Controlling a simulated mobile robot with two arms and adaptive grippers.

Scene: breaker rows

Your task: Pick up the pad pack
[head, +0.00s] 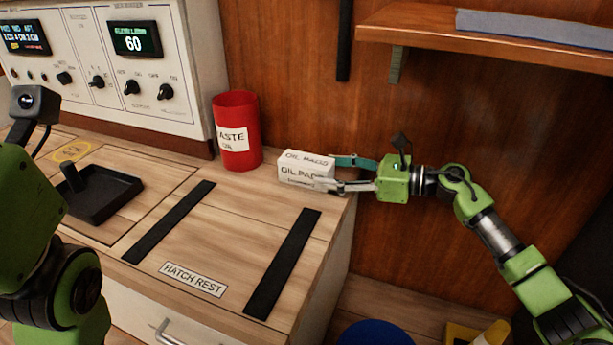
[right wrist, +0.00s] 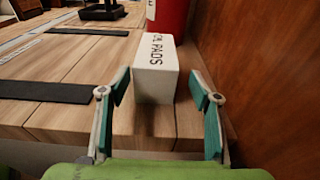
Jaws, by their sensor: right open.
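The pad pack (head: 303,168) is a white box lettered "OIL PADS". It stands on the wooden counter near its back right corner, next to the red bin. My right gripper (head: 338,174) reaches in from the right with its fingers at the pack. In the right wrist view the pack (right wrist: 156,72) stands between the open fingers of the right gripper (right wrist: 160,108), with a gap on each side. The left arm (head: 40,220) shows at the left edge of the head view, but its gripper fingers are not seen.
A red waste bin (head: 238,130) stands left of the pack. Two black strips (head: 283,262) and a "HATCH REST" label (head: 194,279) lie on the counter. A black tray (head: 103,196) is at the left. A wooden shelf (head: 430,28) hangs above, against the wall.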

